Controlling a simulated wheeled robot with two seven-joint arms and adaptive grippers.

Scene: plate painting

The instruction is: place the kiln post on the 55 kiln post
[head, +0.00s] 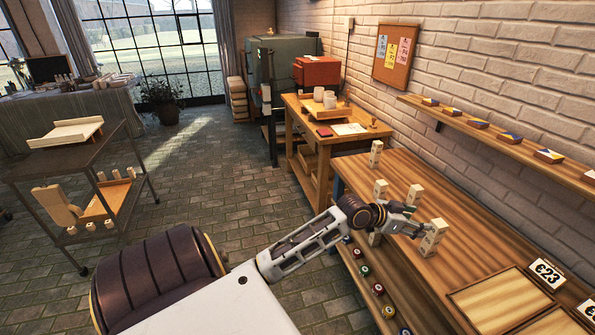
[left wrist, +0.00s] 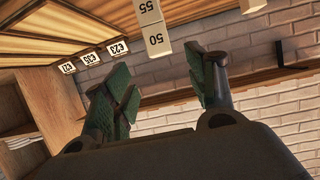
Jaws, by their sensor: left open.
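A stack of pale kiln posts (head: 433,238) stands on the wooden bench, right by my left gripper (head: 417,227). In the left wrist view, which looks upside down, the post marked 50 (left wrist: 156,42) sits end to end with the 55 kiln post (left wrist: 146,10), on its upper end. I see no gap between them. My left gripper (left wrist: 165,85) is open in that view, its dark green finger pads apart. The end of the 50 post shows just beyond and between the fingertips. The lower part of the 55 post is cut off there. My right gripper is not in view.
Other pale posts stand along the bench (head: 450,185), at the far end (head: 376,152), further left (head: 380,190) and behind my gripper (head: 415,193). Framed panels (head: 495,303) and number cards (head: 547,272) lie at the near right. A wall shelf (head: 500,138) runs above.

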